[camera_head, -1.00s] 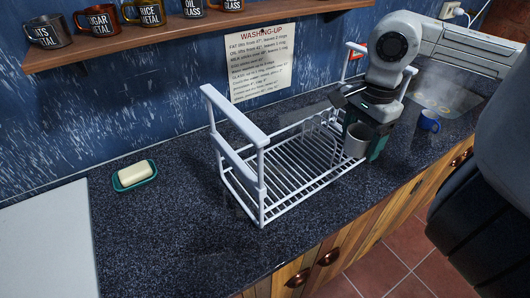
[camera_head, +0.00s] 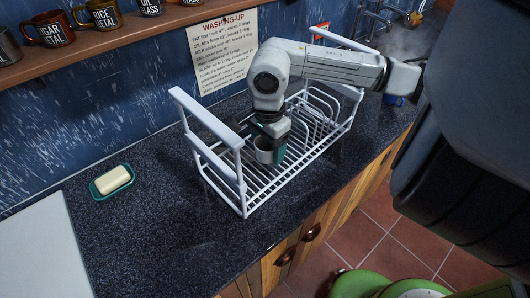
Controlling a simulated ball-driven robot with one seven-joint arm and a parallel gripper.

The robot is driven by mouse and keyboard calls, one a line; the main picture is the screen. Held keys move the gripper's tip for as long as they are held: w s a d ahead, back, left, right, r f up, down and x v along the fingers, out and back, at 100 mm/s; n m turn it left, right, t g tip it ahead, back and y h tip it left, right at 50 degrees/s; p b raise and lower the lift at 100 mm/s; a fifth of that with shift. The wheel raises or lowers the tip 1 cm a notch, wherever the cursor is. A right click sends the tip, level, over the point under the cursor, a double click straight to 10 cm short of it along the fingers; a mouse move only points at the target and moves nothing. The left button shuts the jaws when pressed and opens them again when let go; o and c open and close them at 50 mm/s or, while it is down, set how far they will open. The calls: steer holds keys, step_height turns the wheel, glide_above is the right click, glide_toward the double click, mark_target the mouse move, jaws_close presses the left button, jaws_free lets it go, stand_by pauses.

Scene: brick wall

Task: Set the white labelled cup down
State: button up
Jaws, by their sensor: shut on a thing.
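My gripper (camera_head: 275,152), with teal fingers, points down over the white wire dish rack (camera_head: 238,190). It is shut on a pale grey-white cup (camera_head: 264,157), whose wall shows at the left of the fingers. No label can be read on it from here. The cup is over the left-middle part of the rack, near the bars. I cannot tell whether it touches them. My wrist and fingers hide part of the cup and of the rack behind it.
The rack's raised left handle (camera_head: 207,117) stands close to the cup. A soap bar (camera_head: 113,180) lies on a teal dish. The counter (camera_head: 150,240) is clear at front left. Labelled mugs (camera_head: 104,15) stand on the shelf. Green rounded objects (camera_head: 362,283) show at bottom right.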

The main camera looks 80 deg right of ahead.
mark_target(265, 165)
steer(key=shift+w+f, duration=0.15)
steer(key=shift+w, duration=0.05)
steer(key=f, duration=0.3)
steer(key=shift+w+a, duration=0.1)
steer(key=shift+w, duration=0.1)
steer(key=shift+f, duration=0.3)
steer(key=shift+f, duration=0.2)
steer(key=o, duration=1.1)
steer(key=shift+r, duration=0.15)
steer(key=shift+r+p, duration=0.25)
steer(key=shift+p, duration=0.15)
step_height(265, 165, up, 12)
steer(key=shift+f+b, duration=0.15)
steer(key=shift+b, duration=0.75)
